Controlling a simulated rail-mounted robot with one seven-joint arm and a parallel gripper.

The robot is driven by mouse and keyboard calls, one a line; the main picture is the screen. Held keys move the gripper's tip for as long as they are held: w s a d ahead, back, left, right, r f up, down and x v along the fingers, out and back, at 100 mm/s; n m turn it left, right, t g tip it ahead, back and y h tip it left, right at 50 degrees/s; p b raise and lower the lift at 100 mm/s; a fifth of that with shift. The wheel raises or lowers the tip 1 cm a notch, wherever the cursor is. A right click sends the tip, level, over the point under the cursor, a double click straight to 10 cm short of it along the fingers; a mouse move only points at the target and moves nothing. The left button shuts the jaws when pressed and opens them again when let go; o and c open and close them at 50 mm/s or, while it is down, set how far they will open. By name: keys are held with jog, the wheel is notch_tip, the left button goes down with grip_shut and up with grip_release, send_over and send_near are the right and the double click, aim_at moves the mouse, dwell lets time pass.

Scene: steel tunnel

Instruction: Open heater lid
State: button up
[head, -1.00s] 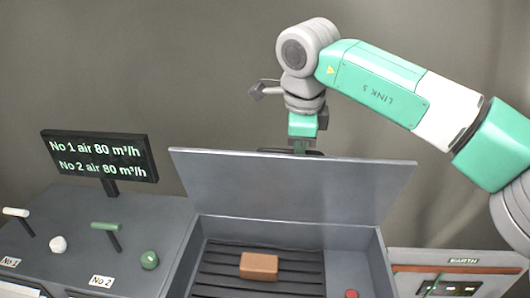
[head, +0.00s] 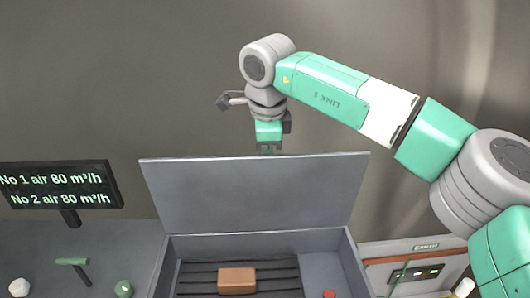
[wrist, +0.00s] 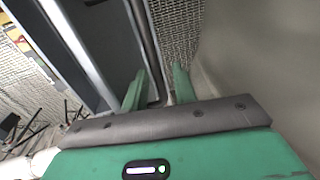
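The heater lid (head: 255,190) stands raised, close to upright, at the back of the open heater box (head: 255,243) in the head view. My gripper (head: 268,150) points down at the lid's top edge, just behind it, and its fingertips are partly hidden by the lid. In the wrist view my gripper (wrist: 158,80) has two green fingers spread apart. A dark bar (wrist: 147,45) runs in the gap between them, and I cannot tell whether they touch it. The dark panel left of the fingers looks like the lid (wrist: 108,45).
A brown block (head: 237,280) lies on the slats inside the heater, with a red button (head: 329,294) to its right. An air display (head: 62,186) and a green-handled lever (head: 73,262) stand at left. An EARTH panel (head: 405,272) is at right. A wall rises behind.

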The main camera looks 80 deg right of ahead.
jog(key=shift+a+r, duration=0.1)
jog(key=shift+r, duration=0.15)
jog(key=r, duration=0.3)
jog(key=a+r+b, duration=0.1)
jog(key=r, duration=0.3)
jog(key=shift+s+a+r+b, duration=0.1)
jog(key=shift+s+a+b, duration=0.1)
jog(key=shift+b, duration=0.1)
